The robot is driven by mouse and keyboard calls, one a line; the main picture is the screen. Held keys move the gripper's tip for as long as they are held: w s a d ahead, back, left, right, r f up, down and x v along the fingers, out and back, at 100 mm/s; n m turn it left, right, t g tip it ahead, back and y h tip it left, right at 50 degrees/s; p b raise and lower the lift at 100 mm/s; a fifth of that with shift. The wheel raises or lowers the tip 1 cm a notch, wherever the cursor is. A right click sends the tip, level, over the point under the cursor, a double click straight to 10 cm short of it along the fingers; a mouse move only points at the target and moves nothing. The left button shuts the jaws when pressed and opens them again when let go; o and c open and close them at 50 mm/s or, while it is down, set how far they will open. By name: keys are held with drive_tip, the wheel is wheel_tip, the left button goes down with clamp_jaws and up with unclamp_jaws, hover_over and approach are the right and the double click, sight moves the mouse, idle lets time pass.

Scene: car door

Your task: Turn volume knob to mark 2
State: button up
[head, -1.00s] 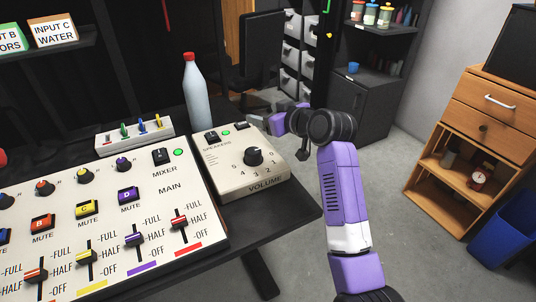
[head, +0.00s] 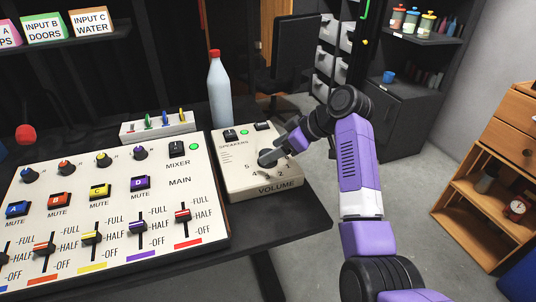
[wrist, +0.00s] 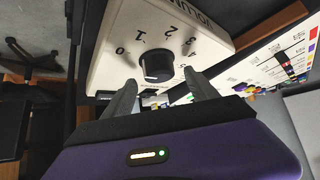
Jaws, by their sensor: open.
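The black volume knob (wrist: 156,66) stands on the sloped face of the cream speaker box (head: 226,178), which carries the word VOLUME. In the wrist view it sits between and just beyond my fingers, with marks 0, 1, 2 and more around it, upside down. I cannot tell which mark it points to. My gripper (wrist: 160,90) is open, one finger on each side of the knob's near end, with gaps visible. In the head view my gripper (head: 277,153) reaches in from the right and partly hides the knob and some marks.
The mixer panel (head: 110,215) with sliders and mute buttons lies left of the box. A white bottle with a red cap (head: 219,90) and a small switch strip (head: 157,127) stand behind. The dark table (head: 290,220) is clear in front of the box.

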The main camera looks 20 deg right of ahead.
sight(264, 151)
drive_tip(key=shift+x, duration=1.55)
drive_tip(key=shift+c, duration=0.2)
drive_tip(key=c, duration=1.3)
